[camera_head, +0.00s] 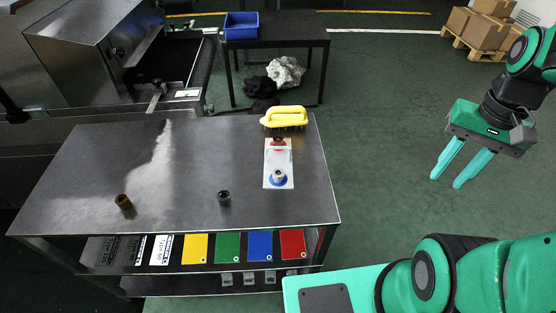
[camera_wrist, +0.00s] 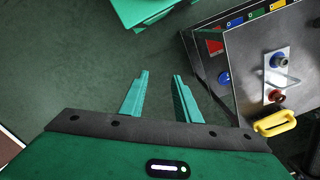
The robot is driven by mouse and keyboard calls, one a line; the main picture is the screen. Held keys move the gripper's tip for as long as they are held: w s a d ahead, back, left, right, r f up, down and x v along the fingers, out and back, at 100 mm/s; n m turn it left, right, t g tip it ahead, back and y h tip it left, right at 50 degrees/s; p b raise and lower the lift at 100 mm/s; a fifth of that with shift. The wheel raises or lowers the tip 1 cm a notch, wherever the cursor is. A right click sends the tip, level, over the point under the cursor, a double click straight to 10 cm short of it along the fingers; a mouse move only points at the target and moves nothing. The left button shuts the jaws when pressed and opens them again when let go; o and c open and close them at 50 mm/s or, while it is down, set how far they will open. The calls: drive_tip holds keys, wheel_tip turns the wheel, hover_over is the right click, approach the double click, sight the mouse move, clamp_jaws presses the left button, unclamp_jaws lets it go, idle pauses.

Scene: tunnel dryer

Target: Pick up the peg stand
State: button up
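What looks like the peg stand (camera_head: 279,157) is a pale plate lying near the right end of the dark metal table. A blue round base with a grey metal piece stands at its near end, and a dark red piece at its far end. The plate also shows at the right of the wrist view (camera_wrist: 276,77), with the blue and red ends. My gripper (camera_head: 448,181) is open and empty, over the green floor well to the right of the table. In the wrist view its two fingers (camera_wrist: 160,75) stand apart with only floor between them.
The metal table (camera_head: 175,190) also holds a yellow-handled brush (camera_head: 284,116) just behind the plate, and two small dark cylinders (camera_head: 224,197), (camera_head: 123,202). Coloured cards line the shelf below its front edge. A blue bin (camera_head: 241,26) stands on a back table.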

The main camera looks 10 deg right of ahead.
drive_tip(key=w+a+f+m+y, duration=0.2)
drive_tip(key=w+a+f, duration=0.35)
drive_tip(key=w, duration=0.35)
drive_tip(key=m+t+y, duration=0.1)
drive_tip(key=m+y, duration=0.9)
drive_tip(key=y, duration=0.1)
approach(278, 147)
drive_tip(key=x, duration=1)
drive_tip(key=shift+w+f, duration=0.15)
drive_tip(key=shift+f, duration=0.1)
clamp_jaws()
drive_tip(key=shift+r, duration=0.1)
